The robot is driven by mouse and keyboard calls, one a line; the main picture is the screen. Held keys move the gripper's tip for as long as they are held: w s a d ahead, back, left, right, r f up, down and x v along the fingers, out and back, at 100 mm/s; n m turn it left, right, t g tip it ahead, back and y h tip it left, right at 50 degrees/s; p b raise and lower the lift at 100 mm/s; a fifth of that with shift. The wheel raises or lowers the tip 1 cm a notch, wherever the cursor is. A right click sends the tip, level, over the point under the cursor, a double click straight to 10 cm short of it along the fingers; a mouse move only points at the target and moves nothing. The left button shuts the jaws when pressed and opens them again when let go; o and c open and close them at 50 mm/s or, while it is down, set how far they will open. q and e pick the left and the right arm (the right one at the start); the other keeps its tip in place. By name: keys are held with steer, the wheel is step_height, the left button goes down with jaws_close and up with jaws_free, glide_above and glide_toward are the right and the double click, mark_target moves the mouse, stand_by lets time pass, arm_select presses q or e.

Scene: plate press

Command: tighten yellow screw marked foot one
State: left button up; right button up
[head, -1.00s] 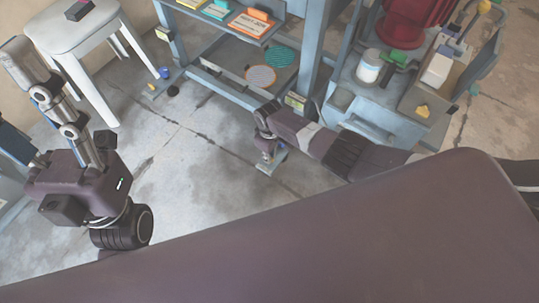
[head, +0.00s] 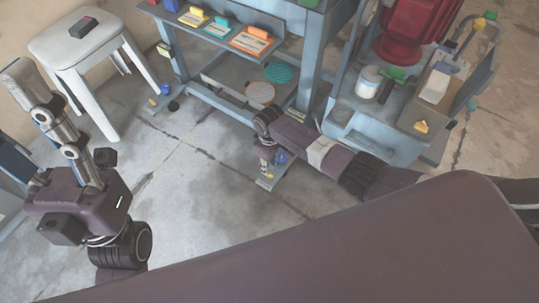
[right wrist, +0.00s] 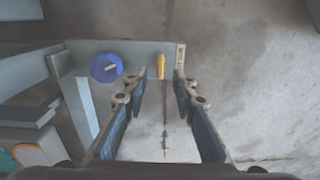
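A yellow screw (right wrist: 161,66) stands on a grey foot plate (right wrist: 140,48) in the right wrist view, with a small label (right wrist: 181,56) beside it, too small to read. A blue knob (right wrist: 105,67) sits left of the screw. My right gripper (right wrist: 160,108) is open and empty; the screw shows between its fingers, beyond the tips, not visibly touched. In the head view my right gripper (head: 265,150) points down over this foot, beside the blue knob (head: 282,157). My left gripper (head: 22,118) is raised at the left edge, its fingers apart and empty, partly cut off.
The blue-grey press frame (head: 309,85) stands behind my right arm, with coloured tagged plates (head: 250,42) on its shelf. Another foot with a yellow screw (head: 153,102) and a blue knob (head: 165,88) is near the white stool (head: 85,42). The floor between is clear.

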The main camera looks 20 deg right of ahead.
step_height(320, 180, up, 7)
stand_by(0.4)
steer(key=shift+f, duration=0.1)
stand_by(0.3)
